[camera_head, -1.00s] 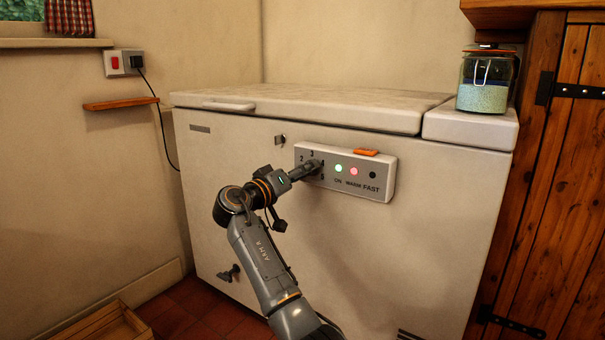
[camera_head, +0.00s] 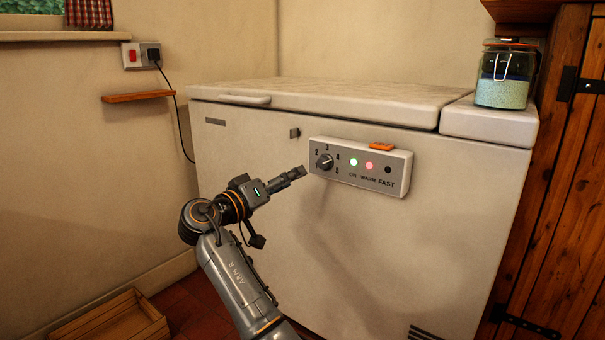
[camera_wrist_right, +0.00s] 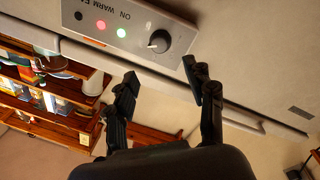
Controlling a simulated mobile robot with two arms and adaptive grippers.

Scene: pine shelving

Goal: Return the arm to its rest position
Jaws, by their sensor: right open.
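My right gripper (camera_head: 300,172) is open and empty in the head view, a little left of the control panel (camera_head: 400,172) on the white chest freezer (camera_head: 440,240). It stands apart from the panel's dark dial (camera_head: 325,162). In the right wrist view its two fingers (camera_wrist_right: 168,90) are spread with nothing between them, and the dial (camera_wrist_right: 160,41) lies beyond them. A green light (camera_head: 354,162) and a red light (camera_head: 369,163) glow on the panel. My left gripper is not in view.
A glass jar (camera_head: 505,80) stands on the freezer's right end. A wooden crate (camera_head: 110,325) lies on the floor at lower left. A small wooden shelf (camera_head: 138,96) and a socket (camera_head: 141,56) with a plugged cord are on the left wall. A wooden door (camera_head: 560,200) is at right.

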